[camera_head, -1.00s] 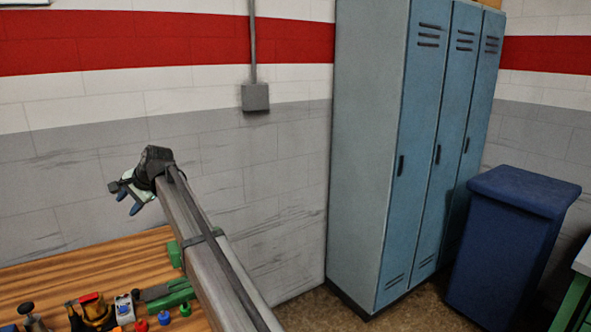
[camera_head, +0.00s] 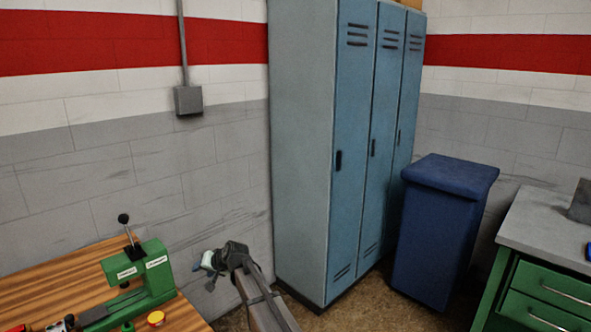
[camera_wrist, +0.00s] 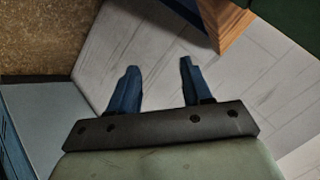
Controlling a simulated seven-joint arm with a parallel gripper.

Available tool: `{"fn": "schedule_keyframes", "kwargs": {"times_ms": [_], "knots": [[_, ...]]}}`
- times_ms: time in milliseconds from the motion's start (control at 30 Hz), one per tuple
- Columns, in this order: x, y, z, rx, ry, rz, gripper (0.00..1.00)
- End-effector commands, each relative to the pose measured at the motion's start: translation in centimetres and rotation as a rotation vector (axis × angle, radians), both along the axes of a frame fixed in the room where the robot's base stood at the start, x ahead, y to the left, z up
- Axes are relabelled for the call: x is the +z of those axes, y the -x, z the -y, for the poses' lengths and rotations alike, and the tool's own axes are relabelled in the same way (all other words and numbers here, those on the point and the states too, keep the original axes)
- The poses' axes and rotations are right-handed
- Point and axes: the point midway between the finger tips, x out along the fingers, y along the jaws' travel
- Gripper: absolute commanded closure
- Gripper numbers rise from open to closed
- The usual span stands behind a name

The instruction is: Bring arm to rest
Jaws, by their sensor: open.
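My gripper (camera_head: 208,267) is at the end of my arm, low in the head view, between the wooden bench and the lockers. In the wrist view its two blue fingers (camera_wrist: 157,85) stand apart with nothing between them. Behind the fingers in that view are the grey block wall and part of the floor. My gripper touches nothing that I can see.
A wooden bench (camera_head: 50,278) with a green hand press (camera_head: 140,275) is at the lower left. Blue-grey lockers (camera_head: 300,150) stand right of my arm, then a blue bin (camera_head: 437,235) and a green drawer cabinet (camera_head: 548,290). A grey wall box (camera_head: 188,100) hangs above.

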Motion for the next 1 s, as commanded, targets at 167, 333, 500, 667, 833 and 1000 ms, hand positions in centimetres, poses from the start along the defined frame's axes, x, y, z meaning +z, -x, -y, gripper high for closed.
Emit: {"fn": "schedule_keyframes", "kwargs": {"times_ms": [167,333,500,667,833,1000], "knots": [[-8.9,2.6,6.4,-0.017,0.107,-0.086,0.51],[-16.1,5.7,12.1,-0.028,0.200,-0.169,0.51],[-22.6,9.7,17.7,-0.034,0.288,-0.256,0.51],[-28.0,14.2,22.8,-0.036,0.366,-0.345,0.51],[-32.8,19.6,28.0,-0.033,0.442,-0.443,0.51],[-36.7,25.7,32.7,-0.024,0.512,-0.545,0.51]]}}
